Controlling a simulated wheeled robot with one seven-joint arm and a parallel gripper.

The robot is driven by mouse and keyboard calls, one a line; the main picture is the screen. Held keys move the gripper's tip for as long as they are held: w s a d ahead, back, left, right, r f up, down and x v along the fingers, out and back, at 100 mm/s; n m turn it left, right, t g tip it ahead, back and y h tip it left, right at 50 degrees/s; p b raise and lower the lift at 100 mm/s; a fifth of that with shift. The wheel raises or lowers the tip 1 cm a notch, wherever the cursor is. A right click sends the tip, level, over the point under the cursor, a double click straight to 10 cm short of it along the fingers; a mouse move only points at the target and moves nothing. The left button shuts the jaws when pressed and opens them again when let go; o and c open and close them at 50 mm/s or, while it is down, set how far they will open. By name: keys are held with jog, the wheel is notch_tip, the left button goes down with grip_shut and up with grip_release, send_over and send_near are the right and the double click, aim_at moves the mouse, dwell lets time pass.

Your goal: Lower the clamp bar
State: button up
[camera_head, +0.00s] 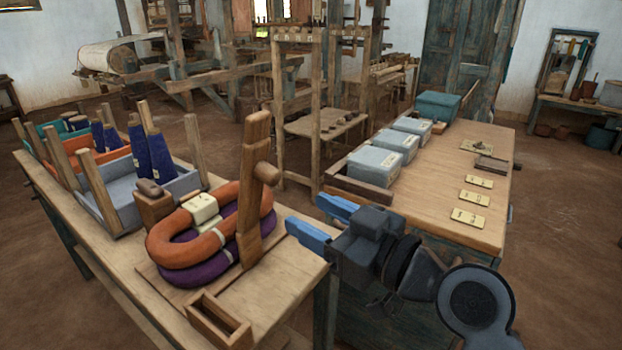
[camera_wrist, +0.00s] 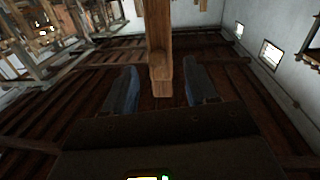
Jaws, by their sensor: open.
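The clamp bar (camera_head: 253,200) is a wooden bar standing raised, nearly upright, at the front of the left table, with a short peg (camera_head: 267,173) near its top. My gripper (camera_head: 312,222) has two blue fingers, spread apart and empty, pointing at the bar from the right. In the wrist view a wooden bar (camera_wrist: 158,40) shows between the open fingers (camera_wrist: 161,70); I cannot tell whether they touch it.
A small open wooden box (camera_head: 217,322) sits at the table's front edge. A grey tray (camera_head: 125,207) with blue yarn cones stands behind the rings. The right table (camera_head: 480,150) holds grey lidded boxes (camera_head: 374,165) and several tags. My arm is over the gap between the tables.

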aim_at(277, 178)
jog(key=shift+n+g+y, duration=0.4)
jog(key=shift+n+y, duration=0.1)
jog(key=shift+n, duration=0.3)
jog(key=shift+w+a+r+p, duration=0.2)
jog(key=shift+w+a+r, duration=0.2)
jog(key=shift+w+a, duration=0.65)
jog(key=shift+w+a+r+p, duration=0.25)
jog(key=shift+w+a+r, duration=0.2)
jog(key=shift+w+a, duration=0.55)
jog(key=shift+w+a+r+p, duration=0.2)
jog(key=shift+w+a+r, duration=0.2)
jog(key=shift+w+a, duration=0.65)
jog(key=shift+w+d, duration=0.25)
jog(key=shift+d, duration=0.05)
grip_shut()
